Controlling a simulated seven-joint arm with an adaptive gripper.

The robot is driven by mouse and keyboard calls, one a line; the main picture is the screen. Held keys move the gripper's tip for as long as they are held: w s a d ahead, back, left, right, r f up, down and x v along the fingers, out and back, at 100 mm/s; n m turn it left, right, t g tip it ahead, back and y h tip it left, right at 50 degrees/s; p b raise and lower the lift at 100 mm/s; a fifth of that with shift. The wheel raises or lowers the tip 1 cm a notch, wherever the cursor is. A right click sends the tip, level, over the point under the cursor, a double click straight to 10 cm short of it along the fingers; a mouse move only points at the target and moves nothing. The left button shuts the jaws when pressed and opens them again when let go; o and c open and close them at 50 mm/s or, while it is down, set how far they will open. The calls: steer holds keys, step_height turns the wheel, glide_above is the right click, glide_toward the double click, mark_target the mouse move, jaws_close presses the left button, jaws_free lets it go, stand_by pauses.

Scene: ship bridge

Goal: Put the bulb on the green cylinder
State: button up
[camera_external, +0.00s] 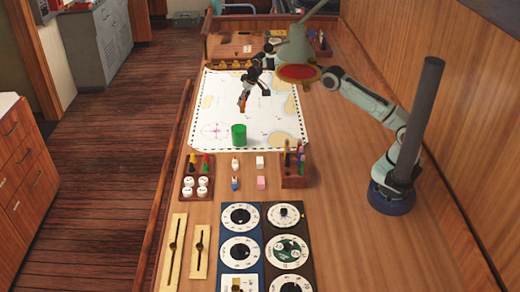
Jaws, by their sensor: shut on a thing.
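The green cylinder (239,135) stands upright on the near edge of the white chart. My gripper (243,99) points down over the chart, beyond the cylinder and above it in the picture. It is shut on a small orange-tinted thing (242,107), which looks like the bulb, though it is too small to be sure. The held thing is apart from the cylinder. Its exact height above the chart is hard to tell.
A wooden rack with several coloured pens (294,168) stands right of the small blocks. A tray with white knobs (197,186) is at left. A lamp with a round red-lit shade (298,73) hangs near my arm. Dial panels (264,245) fill the front. The chart (215,108) is mostly clear.

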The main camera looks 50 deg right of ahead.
steer(key=shift+w+a+r+m, duration=0.15)
steer(key=shift+a+r, duration=0.2)
steer(key=shift+a, duration=0.1)
steer(key=shift+w+a+r+m, duration=0.15)
steer(key=shift+a+r, duration=0.15)
steer(key=shift+a, duration=0.15)
glide_above(240, 128)
steer(key=shift+s+a+f, duration=0.1)
steer(key=shift+f, duration=3.85)
steer(key=shift+f, duration=0.1)
steer(key=o, duration=0.9)
steer(key=shift+c, duration=0.2)
steer(key=v, duration=0.4)
